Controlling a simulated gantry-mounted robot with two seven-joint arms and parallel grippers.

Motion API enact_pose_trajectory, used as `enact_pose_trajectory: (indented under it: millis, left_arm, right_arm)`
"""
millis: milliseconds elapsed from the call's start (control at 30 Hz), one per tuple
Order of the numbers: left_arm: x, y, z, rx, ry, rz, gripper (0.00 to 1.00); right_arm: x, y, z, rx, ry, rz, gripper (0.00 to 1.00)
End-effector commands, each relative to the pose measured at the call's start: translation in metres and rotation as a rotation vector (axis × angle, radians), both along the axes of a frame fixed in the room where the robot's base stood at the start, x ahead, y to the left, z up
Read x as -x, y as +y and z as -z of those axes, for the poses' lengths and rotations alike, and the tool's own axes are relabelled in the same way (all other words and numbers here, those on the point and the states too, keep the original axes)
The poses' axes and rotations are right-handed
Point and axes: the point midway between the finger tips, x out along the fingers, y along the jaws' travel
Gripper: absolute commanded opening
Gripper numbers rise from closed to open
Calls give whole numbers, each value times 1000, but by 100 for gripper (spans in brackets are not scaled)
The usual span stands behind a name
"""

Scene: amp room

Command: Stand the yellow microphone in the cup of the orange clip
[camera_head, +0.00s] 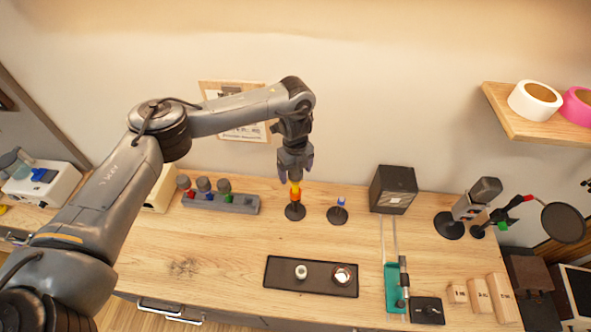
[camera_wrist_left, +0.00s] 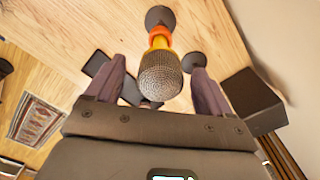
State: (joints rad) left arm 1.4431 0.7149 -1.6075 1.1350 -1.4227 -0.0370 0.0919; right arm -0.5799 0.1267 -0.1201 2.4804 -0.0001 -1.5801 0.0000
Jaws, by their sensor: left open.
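The yellow microphone (camera_wrist_left: 160,76) has a grey mesh head that faces the camera in the left wrist view. It appears upright with its lower end in the orange clip (camera_wrist_left: 160,32); how deep it sits is hidden. In the head view the microphone (camera_head: 295,185) and the clip stand's round dark base (camera_head: 295,211) show under my left gripper (camera_head: 295,174). My left gripper is open, with its fingers (camera_wrist_left: 159,72) on either side of the microphone head and visible gaps between. My right gripper is not in view.
A blue clip stand (camera_head: 338,213) is close to the right. A rack of microphones (camera_head: 222,201) stands left, a dark speaker box (camera_head: 393,190) right, and a dark tray (camera_head: 311,279) in front. A desk microphone (camera_head: 480,193) stands farther right. The table's left front is clear.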

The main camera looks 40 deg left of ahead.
Motion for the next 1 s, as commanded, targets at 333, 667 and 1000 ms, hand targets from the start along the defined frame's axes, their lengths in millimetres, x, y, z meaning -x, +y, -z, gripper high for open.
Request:
enact_pose_trajectory:
  millis: [333, 667, 1000]
  left_arm:
    - [-2, 0, -42, -1, -7, 2, 82]
    - [-1, 0, -92, -1, -4, 1, 82]
    - [0, 0, -108, 0, -1, 0, 82]
  right_arm:
    - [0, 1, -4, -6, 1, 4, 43]
    - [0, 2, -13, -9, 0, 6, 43]
    - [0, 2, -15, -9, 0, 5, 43]
